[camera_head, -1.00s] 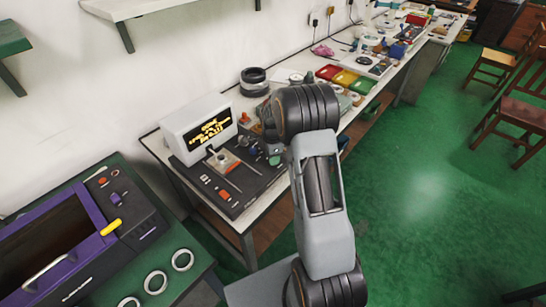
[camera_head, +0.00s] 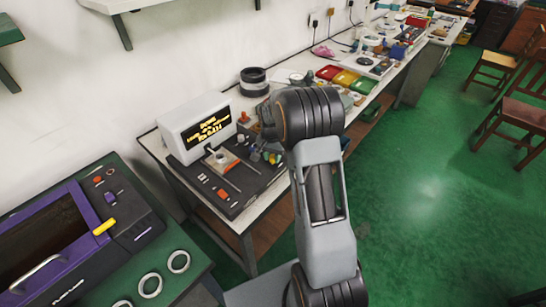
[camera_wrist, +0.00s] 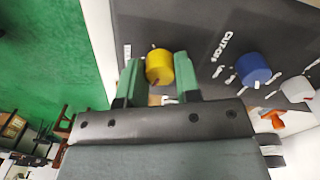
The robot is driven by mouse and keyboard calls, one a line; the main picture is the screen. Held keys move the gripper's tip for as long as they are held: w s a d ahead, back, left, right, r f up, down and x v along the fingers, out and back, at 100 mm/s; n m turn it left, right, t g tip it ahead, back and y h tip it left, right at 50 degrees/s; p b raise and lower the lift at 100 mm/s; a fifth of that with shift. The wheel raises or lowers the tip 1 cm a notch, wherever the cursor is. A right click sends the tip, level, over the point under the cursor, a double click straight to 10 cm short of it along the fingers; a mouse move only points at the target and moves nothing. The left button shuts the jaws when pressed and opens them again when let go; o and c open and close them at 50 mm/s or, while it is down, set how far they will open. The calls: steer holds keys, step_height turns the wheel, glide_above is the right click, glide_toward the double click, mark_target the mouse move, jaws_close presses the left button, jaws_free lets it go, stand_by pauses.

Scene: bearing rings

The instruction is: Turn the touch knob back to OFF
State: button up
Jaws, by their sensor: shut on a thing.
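A yellow knob (camera_wrist: 159,66) stands on the dark panel of the measuring unit (camera_head: 231,207), between the green fingers of my gripper (camera_wrist: 160,75). The fingers are shut on its sides. A small pale pointer mark shows at the knob's edge. A blue knob (camera_wrist: 253,70) and a white knob (camera_wrist: 297,89) stand further right in the wrist view. The lettering by the yellow knob is too small to read.
The unit's screen (camera_head: 208,128) shows yellow text that I cannot read. A black ring stack (camera_head: 254,82) stands behind on the white bench. A purple-framed machine (camera_head: 50,235) and pale rings (camera_head: 150,285) are at lower left. Green floor (camera_head: 430,190) is open at right.

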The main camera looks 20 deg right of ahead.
mark_target(273, 157)
steer(key=n, duration=0.5)
steer(key=shift+n+b, duration=0.3)
steer(key=shift+b, duration=0.1)
steer(key=n, duration=0.5)
steer(key=shift+r, duration=0.1)
steer(key=n, duration=0.5)
steer(key=shift+d+n+t+b, duration=0.1)
steer(key=shift+n+t+b, duration=0.2)
steer(key=shift+n+b, duration=0.1)
steer(key=shift+w+n, duration=0.1)
steer(key=shift+n, duration=2.1)
steer(key=o, duration=0.9)
steer(key=r, duration=1.3)
steer(key=shift+s+r, duration=0.3)
steer(key=shift+r, duration=0.05)
